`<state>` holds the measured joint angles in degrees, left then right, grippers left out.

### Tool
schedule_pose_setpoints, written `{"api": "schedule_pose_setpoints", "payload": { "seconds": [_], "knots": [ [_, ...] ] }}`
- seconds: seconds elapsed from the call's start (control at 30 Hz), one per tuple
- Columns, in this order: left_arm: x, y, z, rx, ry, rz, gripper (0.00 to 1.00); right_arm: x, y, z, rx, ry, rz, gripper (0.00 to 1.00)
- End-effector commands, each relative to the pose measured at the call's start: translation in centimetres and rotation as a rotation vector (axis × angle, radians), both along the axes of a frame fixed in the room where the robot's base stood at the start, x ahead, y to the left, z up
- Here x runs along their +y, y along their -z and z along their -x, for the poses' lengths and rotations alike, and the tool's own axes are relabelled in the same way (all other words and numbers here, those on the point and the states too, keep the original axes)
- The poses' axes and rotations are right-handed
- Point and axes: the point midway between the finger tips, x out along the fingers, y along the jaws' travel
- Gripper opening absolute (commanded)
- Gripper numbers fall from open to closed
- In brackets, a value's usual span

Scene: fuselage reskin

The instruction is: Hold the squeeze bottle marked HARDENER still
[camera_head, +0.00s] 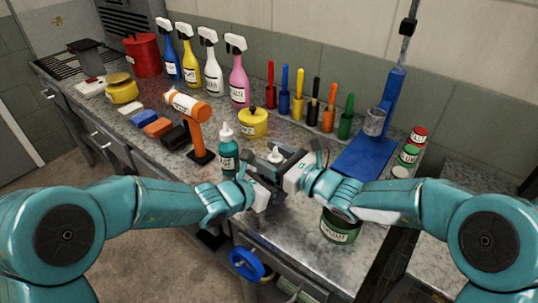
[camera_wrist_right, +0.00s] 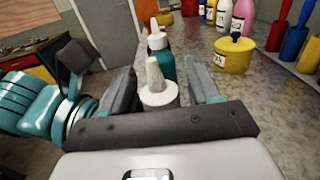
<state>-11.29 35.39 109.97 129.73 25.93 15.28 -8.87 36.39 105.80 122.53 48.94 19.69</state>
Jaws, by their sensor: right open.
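A squeeze bottle with a white nozzle (camera_head: 275,156) stands between my two grippers; its body and label are mostly hidden. In the right wrist view its white nozzle and shoulder (camera_wrist_right: 158,92) sit between my open right fingers (camera_wrist_right: 165,78), with a gap visible on the right side. My right gripper (camera_head: 284,168) reaches it from the right. My left gripper (camera_head: 262,182) is close by on the left; its fingers are overlapped and I cannot tell their state. A teal squeeze bottle with a white cap (camera_head: 228,155) stands just behind left. I cannot read HARDENER on either label.
A green tin (camera_head: 340,226) stands near the bench's front edge, below my right forearm. A yellow pot (camera_head: 253,123), an orange-and-white tool (camera_head: 190,108) and a blue stand (camera_head: 365,158) are behind. Spray bottles and colored handled tools line the back. The bench (camera_head: 290,222) is bare just in front of the grippers.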

Motion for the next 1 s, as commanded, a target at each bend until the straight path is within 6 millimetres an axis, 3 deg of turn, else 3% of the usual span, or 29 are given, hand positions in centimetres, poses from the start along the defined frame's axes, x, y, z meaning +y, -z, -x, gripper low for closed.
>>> {"api": "schedule_pose_setpoints", "payload": {
  "seconds": [0.03,0.2,1.0],
  "knots": [
    [0.0,-0.06,-0.02,-0.001,0.0,0.001,0.24,-0.01,-0.01,0.01,0.0,0.0,0.0,0.61],
    [0.0,-0.06,-0.02,-0.001,0.0,0.001,0.24,-0.02,-0.01,0.02,0.0,0.0,0.0,0.09],
    [-0.01,0.01,0.0,0.0,0.0,0.0,0.24,-0.37,-0.09,-0.31,-0.003,0.278,0.0,0.09]
  ]
}}
